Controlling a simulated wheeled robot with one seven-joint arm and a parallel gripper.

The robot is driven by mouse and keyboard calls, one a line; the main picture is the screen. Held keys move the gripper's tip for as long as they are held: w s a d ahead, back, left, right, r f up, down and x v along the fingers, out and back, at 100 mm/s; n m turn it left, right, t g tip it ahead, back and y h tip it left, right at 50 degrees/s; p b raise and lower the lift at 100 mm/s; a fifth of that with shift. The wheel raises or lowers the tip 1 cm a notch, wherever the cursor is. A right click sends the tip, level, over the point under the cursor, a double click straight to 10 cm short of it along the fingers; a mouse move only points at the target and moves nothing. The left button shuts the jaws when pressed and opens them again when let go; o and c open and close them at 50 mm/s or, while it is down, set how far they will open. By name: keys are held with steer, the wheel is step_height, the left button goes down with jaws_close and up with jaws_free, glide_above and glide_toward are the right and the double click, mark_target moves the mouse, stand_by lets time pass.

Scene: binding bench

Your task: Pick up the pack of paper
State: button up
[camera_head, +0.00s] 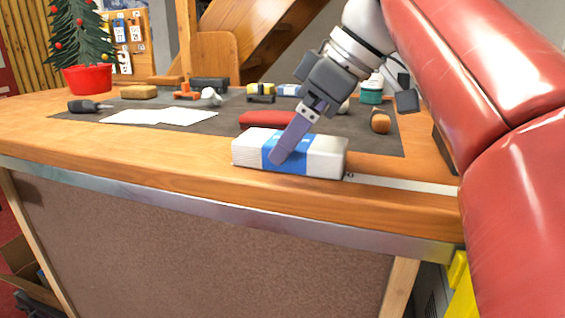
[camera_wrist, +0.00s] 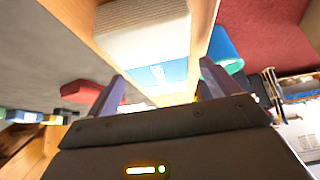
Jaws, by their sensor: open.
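The pack of paper (camera_head: 324,158) is a white block with a blue band around its middle, lying flat at the bench's front edge. My gripper (camera_head: 281,157) is over the blue band, pointing down at a slant; one finger crosses the near side of the pack, and the other is hidden. In the wrist view the pack (camera_wrist: 146,35) stretches away between the two spread fingers of my open gripper (camera_wrist: 163,82), one on each side of it. I cannot tell whether either finger touches the pack.
A steel ruler (camera_head: 405,184) lies right of the pack. A red object (camera_head: 268,119) lies just behind it on the grey mat (camera_head: 215,127). White sheets (camera_head: 160,116) and several tools lie farther back. The bench's front left top (camera_head: 120,150) is clear.

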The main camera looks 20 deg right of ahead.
steer(key=shift+b+x, duration=0.4)
steer(key=shift+x, duration=0.6)
steer(key=shift+r, duration=0.1)
steer(key=c, duration=1.2)
steer(key=shift+c, duration=0.2)
steer(key=shift+r, duration=0.1)
